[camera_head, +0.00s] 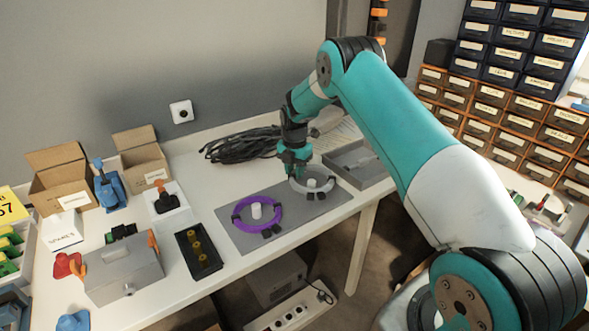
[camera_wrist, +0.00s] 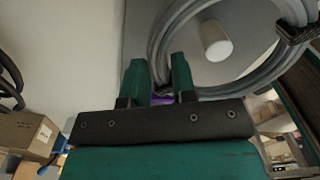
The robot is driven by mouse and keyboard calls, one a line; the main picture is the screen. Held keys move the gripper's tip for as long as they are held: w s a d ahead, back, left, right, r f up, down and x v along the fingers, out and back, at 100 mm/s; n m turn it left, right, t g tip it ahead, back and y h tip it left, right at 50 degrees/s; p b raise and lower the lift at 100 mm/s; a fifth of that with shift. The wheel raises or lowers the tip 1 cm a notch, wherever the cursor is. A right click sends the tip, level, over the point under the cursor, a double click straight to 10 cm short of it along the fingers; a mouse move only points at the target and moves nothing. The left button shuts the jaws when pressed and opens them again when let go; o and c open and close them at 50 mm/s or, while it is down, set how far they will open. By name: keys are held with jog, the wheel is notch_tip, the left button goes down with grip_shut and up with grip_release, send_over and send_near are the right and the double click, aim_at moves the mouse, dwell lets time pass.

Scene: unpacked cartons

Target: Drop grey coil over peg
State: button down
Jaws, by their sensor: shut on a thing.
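The grey coil (camera_head: 332,184) is at the right half of a grey board (camera_head: 237,239), with a short white peg (camera_head: 311,183) showing inside its ring. My gripper (camera_head: 294,170) is shut on the coil's far left edge. In the wrist view the coil (camera_wrist: 160,40) runs between my fingers (camera_wrist: 161,85), and the peg (camera_wrist: 216,40) shows within the loop. I cannot tell whether the coil rests on the board or hangs just above it. A purple coil (camera_head: 237,217) lies around the left peg (camera_head: 256,211).
A grey tray (camera_head: 345,160) stands close behind and right of the board. A bundle of black cable (camera_head: 240,146) lies at the back. A black tray (camera_head: 197,252) and a grey box (camera_head: 125,275) stand to the left. Table edge is in front.

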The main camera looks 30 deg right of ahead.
jog(key=shift+f+b, duration=1.15)
jog(key=shift+f, duration=0.8)
jog(key=c, duration=0.8)
grip_release()
jog(key=shift+c, duration=0.2)
jog(key=shift+r, duration=0.1)
notch_tip(320, 180, up, 17)
jog(key=shift+r+b, duration=0.2)
jog(key=shift+b, duration=0.25)
